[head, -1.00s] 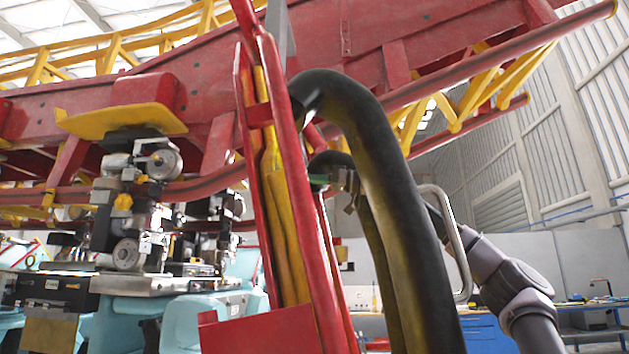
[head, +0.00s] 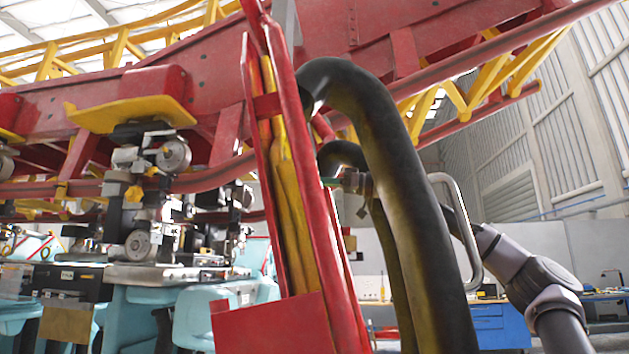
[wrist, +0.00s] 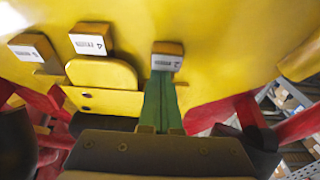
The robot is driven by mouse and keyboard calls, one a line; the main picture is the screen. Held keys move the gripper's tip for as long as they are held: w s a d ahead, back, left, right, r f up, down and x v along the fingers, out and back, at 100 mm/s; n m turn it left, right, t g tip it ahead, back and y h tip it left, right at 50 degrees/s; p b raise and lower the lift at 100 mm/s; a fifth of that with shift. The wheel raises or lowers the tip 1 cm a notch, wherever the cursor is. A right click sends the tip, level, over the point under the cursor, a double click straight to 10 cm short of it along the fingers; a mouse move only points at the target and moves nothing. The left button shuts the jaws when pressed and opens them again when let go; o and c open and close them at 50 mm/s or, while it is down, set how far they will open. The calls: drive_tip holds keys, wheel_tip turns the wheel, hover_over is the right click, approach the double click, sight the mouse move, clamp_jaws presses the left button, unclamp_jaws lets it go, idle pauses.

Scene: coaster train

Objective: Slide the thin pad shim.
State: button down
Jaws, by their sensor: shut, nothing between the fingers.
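My gripper's green fingers (wrist: 160,104) are together and point up the wrist view. Their tips reach the lower edge of a small yellow block (wrist: 167,57) with a white label. I cannot tell whether they touch it. Two more labelled blocks, a middle one (wrist: 90,42) and a left one (wrist: 33,50), sit on the same yellow panel (wrist: 215,40). I cannot tell which part is the thin pad shim. In the head view my gripper (head: 332,182) shows only as a small green tip behind the black-and-yellow hoop (head: 400,170).
A red upright frame (head: 330,240) stands beside the hoop. In the wrist view a dark bar (wrist: 160,155) lies across the bottom. Blue cabinets (head: 500,325) stand behind.

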drive_tip(key=v, duration=1)
drive_tip(key=shift+d, duration=0.4)
